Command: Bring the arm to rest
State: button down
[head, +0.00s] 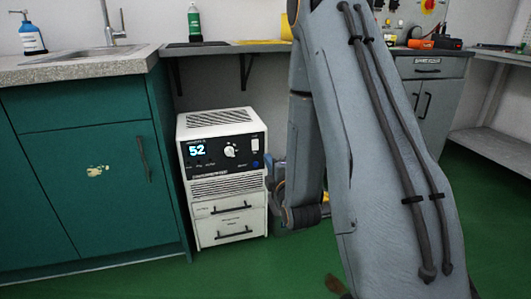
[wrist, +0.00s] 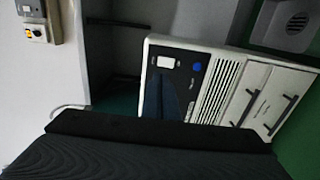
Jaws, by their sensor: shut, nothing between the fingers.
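My arm (head: 385,150) rises large across the right half of the head view and folds down beside a white burn-in unit. The lower arm and wrist parts show just right of that unit. My gripper (wrist: 160,128) shows as a dark block along the bottom of the wrist view, with nothing seen held; it is shut. The white unit (head: 222,180) has a lit display reading 52, a knob, and two drawers, both shut. In the wrist view its front (wrist: 225,90) appears tilted, close beyond my gripper.
Green cabinets (head: 85,180) with a sink counter stand left. A shelf (head: 215,48) above the unit holds a green bottle (head: 194,22). A grey drawer cabinet (head: 430,85) stands behind my arm at right. Green floor (head: 150,280) is open in front.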

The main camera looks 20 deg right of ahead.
jog(key=shift+s, duration=0.6)
jog(key=shift+a, duration=0.1)
